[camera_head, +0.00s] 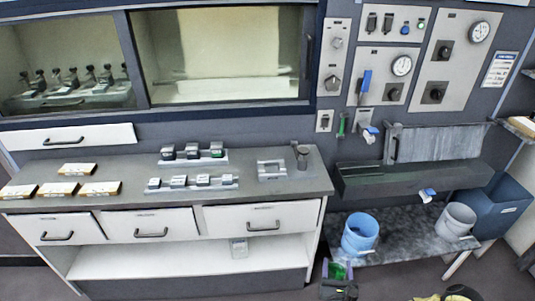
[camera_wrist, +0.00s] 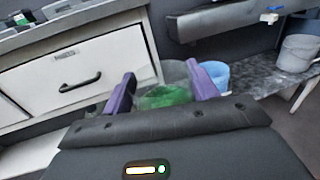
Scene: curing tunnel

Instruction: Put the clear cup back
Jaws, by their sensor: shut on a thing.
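My gripper (camera_wrist: 160,75) has two purple fingers, shut on a clear cup (camera_wrist: 172,74) with something green in its lower part. The cup looks see-through, so its rim and walls are faint. In the head view my gripper and the cup (camera_head: 339,268) are low in the picture, in front of the counter's right end and below its top. Whether the green matter is liquid or solid I cannot tell.
The grey counter (camera_head: 110,170) carries a dark cup (camera_head: 302,155), a grey fixture (camera_head: 271,169), small racked blocks (camera_head: 193,182) and several labelled boxes (camera_head: 77,169). A blue bucket (camera_head: 360,233) and a grey bucket (camera_head: 456,220) stand on the low right shelf. White drawers (camera_head: 255,219) front the counter.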

